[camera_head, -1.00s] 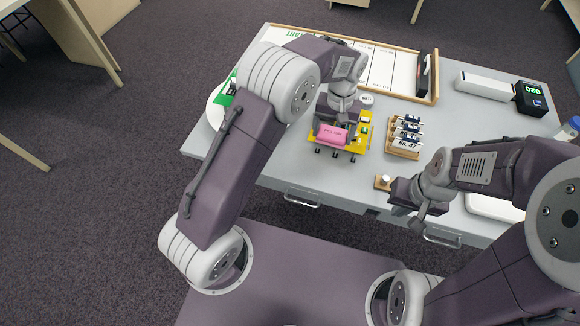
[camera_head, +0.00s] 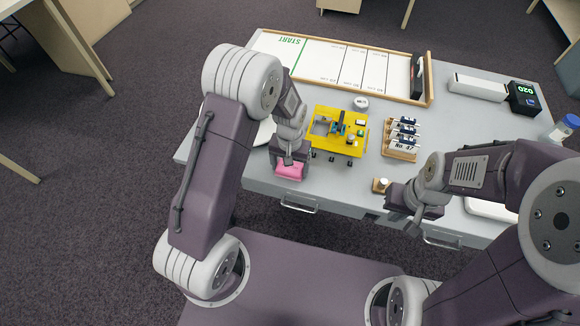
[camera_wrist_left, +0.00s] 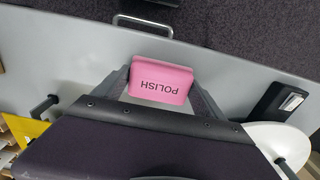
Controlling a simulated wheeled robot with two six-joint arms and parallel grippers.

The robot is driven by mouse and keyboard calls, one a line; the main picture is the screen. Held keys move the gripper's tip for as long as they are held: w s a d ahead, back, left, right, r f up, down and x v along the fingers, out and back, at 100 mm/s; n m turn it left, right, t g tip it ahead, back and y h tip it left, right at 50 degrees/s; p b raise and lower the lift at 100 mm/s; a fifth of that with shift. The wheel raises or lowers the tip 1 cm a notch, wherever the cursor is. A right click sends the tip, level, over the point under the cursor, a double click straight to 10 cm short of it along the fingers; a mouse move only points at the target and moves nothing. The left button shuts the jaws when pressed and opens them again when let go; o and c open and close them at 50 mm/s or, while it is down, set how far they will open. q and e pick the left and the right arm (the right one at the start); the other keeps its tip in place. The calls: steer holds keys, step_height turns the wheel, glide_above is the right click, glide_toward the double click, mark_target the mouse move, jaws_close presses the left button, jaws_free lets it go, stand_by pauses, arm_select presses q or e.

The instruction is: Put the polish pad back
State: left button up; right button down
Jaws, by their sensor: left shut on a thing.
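The pink polish pad (camera_head: 289,171) is held in my left gripper (camera_head: 288,163), near the front edge of the table, left of the yellow wheeled board. In the left wrist view the pad (camera_wrist_left: 160,82), marked POLISH, sits between the two fingers of the left gripper (camera_wrist_left: 160,90). I cannot tell whether the pad touches the table. My right gripper (camera_head: 412,212) is over the table's front edge, near a small wooden block with a white knob (camera_head: 381,185); its fingers are too small to judge.
The yellow board (camera_head: 325,142) stands right of the pad. A rack of labelled tubes (camera_head: 403,140) is further right. A track tray marked START (camera_head: 320,72) lies at the back. A white plate (camera_wrist_left: 278,138) and a dark device (camera_wrist_left: 279,101) are near the pad. A drawer handle (camera_head: 299,205) is below.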

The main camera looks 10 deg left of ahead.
arm_select(q)
steer(key=shift+f, duration=0.1)
steer(key=o, duration=1.1)
step_height(320, 180, up, 12)
steer(key=r+p, duration=0.1)
steer(key=p, duration=0.1)
steer(key=shift+n+t, duration=0.3)
steer(key=shift+t, duration=0.3)
steer(key=s+a+r+p, duration=0.1)
steer(key=s+a, duration=0.1)
steer(key=s, duration=0.2)
steer(key=s+a+p, duration=0.1)
steer(key=s+a, duration=0.1)
steer(key=s, duration=0.2)
steer(key=s+a+r+p, duration=0.1)
steer(key=s, duration=0.4)
steer(key=shift+a+r, duration=0.35)
steer(key=shift+a, duration=0.05)
